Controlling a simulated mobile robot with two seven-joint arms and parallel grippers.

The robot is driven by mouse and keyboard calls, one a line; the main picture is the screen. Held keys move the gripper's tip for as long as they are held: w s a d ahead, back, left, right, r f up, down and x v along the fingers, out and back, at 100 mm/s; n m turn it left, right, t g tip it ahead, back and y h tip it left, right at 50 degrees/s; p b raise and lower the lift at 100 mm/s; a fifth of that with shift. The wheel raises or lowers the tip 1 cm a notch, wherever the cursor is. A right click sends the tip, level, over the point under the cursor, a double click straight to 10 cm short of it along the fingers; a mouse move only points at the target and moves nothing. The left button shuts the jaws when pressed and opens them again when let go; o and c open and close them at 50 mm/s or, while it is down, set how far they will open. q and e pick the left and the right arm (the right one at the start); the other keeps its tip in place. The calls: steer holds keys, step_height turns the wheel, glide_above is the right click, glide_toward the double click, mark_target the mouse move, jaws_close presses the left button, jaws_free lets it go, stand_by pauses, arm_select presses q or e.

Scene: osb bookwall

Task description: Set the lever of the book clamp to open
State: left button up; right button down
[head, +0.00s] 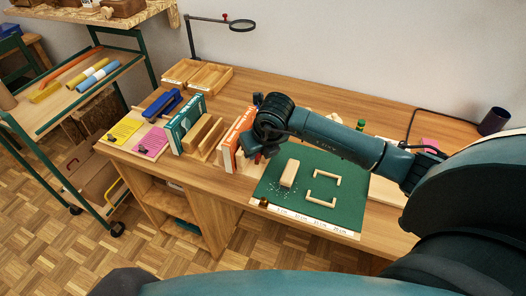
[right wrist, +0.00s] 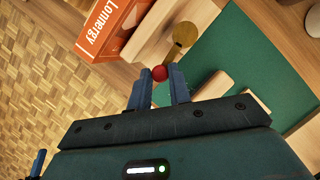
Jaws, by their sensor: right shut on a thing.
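The book clamp is a pale wooden piece (right wrist: 150,38) beside an orange-covered book (right wrist: 108,22) in the right wrist view. A small red ball knob (right wrist: 159,73), which looks like the end of the clamp's lever, sits between the fingertips of my right gripper (right wrist: 159,84). The gripper is shut on this knob. In the head view my right gripper (head: 262,152) is just right of the orange book (head: 238,139) and hides most of the clamp and the lever. My left gripper does not show.
A green mat (head: 335,181) with a wooden block (head: 289,173) and corner pieces lies right of the clamp. A teal book (head: 186,124) and wooden holders stand to the left. Yellow and pink cards (head: 150,142) lie further left. The table's front edge is close by.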

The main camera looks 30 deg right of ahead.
steer(key=shift+w+a+m, duration=0.15)
steer(key=shift+a+m, duration=0.05)
steer(key=shift+m, duration=0.2)
steer(key=c, duration=1.3)
jaws_free()
steer(key=shift+r, duration=0.1)
steer(key=v, duration=1.3)
steer(key=shift+a+b, duration=0.2)
steer(key=shift+b, duration=0.2)
